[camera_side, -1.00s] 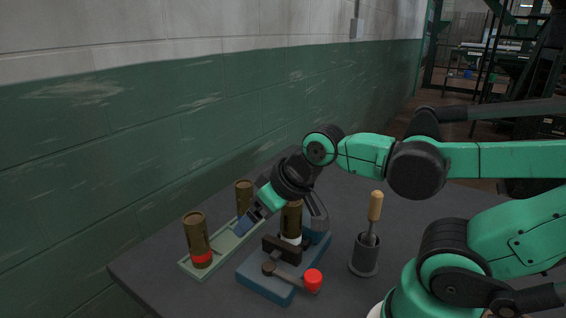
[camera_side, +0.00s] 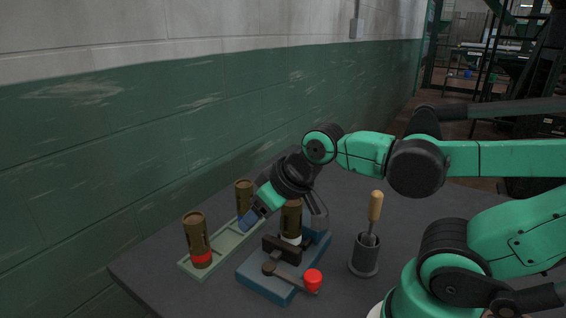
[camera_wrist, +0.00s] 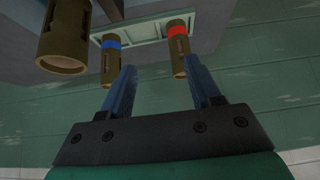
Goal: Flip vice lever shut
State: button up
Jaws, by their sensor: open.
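The vice (camera_side: 264,275) has a blue base and dark jaws, and stands on the dark table. Its lever (camera_side: 284,275) lies low across the front and ends in a red knob (camera_side: 313,279). A brown cylinder (camera_side: 291,219) with a white band stands upright at the vice jaws. My gripper (camera_side: 250,217) is open and empty, above and behind the vice near the green tray. In the wrist view my gripper (camera_wrist: 160,90) has its two blue fingers apart, with nothing between them. The lever is not seen in the wrist view.
A pale green tray (camera_side: 222,256) holds a red-banded cylinder (camera_side: 197,240) and another cylinder (camera_side: 243,195), blue-banded in the wrist view (camera_wrist: 111,62). A wooden-handled tool (camera_side: 375,208) stands in a dark cup (camera_side: 364,256) right of the vice. A green wall rises behind.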

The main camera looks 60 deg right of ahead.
jog(key=shift+r, duration=0.35)
jog(key=c, duration=0.3)
jog(key=shift+m, duration=0.4)
jog(key=r, duration=0.6)
jog(key=shift+s+d, duration=0.2)
jog(key=shift+d, duration=0.15)
grip_shut()
jog(key=s+d+f+m+g+y, duration=0.1)
jog(key=s+m, duration=0.4)
jog(key=m, duration=0.5)
jog(key=s+d+f+m+g+y, duration=0.1)
jog(key=s+d+f+m+g, duration=0.3)
jog(key=m, duration=0.6)
jog(key=shift+s+d+g+y, duration=0.35)
jog(key=shift+s+g+y, duration=0.05)
jog(key=shift+s+g, duration=0.35)
